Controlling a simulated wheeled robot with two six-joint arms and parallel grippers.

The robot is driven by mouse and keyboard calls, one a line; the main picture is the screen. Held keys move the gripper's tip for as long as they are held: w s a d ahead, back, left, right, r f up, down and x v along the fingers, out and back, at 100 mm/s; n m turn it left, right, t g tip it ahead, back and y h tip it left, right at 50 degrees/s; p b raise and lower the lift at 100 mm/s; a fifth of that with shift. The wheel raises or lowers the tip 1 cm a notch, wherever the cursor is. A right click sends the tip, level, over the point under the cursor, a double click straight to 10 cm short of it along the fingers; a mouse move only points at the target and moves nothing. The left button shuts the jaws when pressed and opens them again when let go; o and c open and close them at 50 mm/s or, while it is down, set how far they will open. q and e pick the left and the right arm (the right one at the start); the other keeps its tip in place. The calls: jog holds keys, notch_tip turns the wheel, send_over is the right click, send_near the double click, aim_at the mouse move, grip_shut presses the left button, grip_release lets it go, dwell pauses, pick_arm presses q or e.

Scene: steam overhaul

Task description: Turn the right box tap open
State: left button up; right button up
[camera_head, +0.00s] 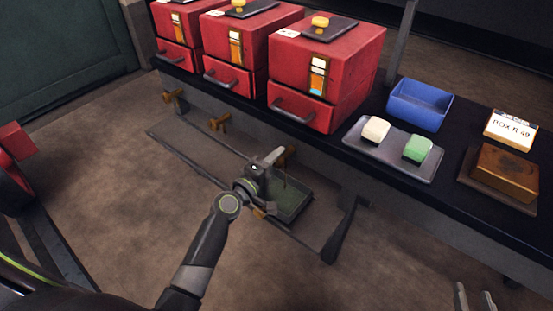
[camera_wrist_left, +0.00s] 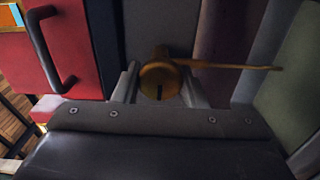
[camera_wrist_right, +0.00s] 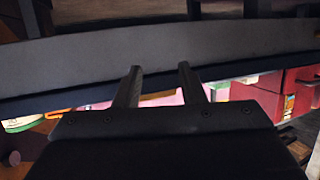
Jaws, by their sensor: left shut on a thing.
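The right red box (camera_head: 325,75) stands on the bench with its drawer shut. Its brass tap (camera_head: 291,153) is on the bench front below it, partly hidden by my left gripper (camera_head: 275,158). In the left wrist view the tap's round body (camera_wrist_left: 160,82) with a dark slot sits between my left fingers, which are shut on it. Its thin lever (camera_wrist_left: 235,66) points right, roughly level in that view. My right gripper (camera_head: 475,299) is open and empty at the bottom right of the head view, away from the tap; its fingers are apart in the right wrist view (camera_wrist_right: 160,85).
Two more red boxes (camera_head: 235,45) have brass taps (camera_head: 219,122) below. A green tray (camera_head: 292,205) lies low beneath the right tap. The bench top holds a blue bin (camera_head: 420,105), a grey tray (camera_head: 430,173) with two blocks, and a brown block (camera_head: 505,170).

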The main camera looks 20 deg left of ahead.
pick_arm(q)
jog(key=shift+n, duration=0.4)
pick_arm(e)
jog(key=shift+s+a+f+g, duration=0.1)
jog(key=shift+s+f+g, duration=0.25)
jog(key=shift+f+g, duration=0.25)
pick_arm(q)
jog(key=o, duration=0.9)
jog(key=shift+b+v, duration=0.6)
jog(key=shift+v, duration=8.2)
pick_arm(e)
notch_tip(320, 180, up, 9)
jog(key=w+t, duration=0.2)
jog(key=t, duration=0.4)
jog(key=shift+w+d+n+h, duration=0.2)
jog(key=shift+w+n+h, duration=0.05)
jog(key=shift+n+h, duration=0.05)
